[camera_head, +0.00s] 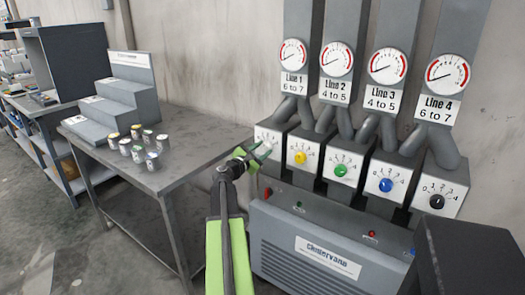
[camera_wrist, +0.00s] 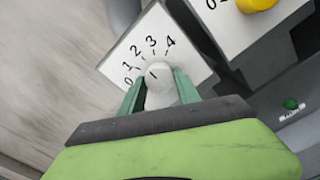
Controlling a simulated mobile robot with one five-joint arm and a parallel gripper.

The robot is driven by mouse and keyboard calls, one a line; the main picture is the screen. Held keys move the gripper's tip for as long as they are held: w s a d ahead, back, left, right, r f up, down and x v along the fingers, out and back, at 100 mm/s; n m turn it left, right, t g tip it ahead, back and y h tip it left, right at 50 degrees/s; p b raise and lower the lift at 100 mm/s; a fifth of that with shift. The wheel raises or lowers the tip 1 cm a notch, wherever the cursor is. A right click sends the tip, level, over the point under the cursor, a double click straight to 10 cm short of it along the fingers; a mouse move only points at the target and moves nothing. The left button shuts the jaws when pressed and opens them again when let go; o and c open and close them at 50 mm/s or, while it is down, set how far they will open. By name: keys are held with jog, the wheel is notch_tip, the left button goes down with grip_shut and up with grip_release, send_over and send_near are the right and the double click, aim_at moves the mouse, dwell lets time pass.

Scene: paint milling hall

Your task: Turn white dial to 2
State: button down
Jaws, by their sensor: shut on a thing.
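The white dial (camera_wrist: 160,88) is on a white plate (camera_wrist: 112,66) with numbers 0 to 4 around it. My gripper (camera_wrist: 158,94) has one green finger on each side of the dial and is shut on it. In the head view, my gripper (camera_head: 256,153) is at the leftmost dial plate (camera_head: 266,134), under the Line 1 gauge. The fingers hide most of the dial there.
To the right are a yellow dial (camera_head: 300,157), a green dial (camera_head: 341,170), a blue dial (camera_head: 386,185) and a black dial (camera_head: 437,202). Gauges sit above them. A grey machine (camera_head: 285,246) stands below. A table (camera_head: 190,160) with small cans is at left.

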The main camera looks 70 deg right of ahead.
jog(key=c, duration=0.9)
grip_release()
jog(key=v, duration=1.7)
jog(key=shift+a, duration=0.25)
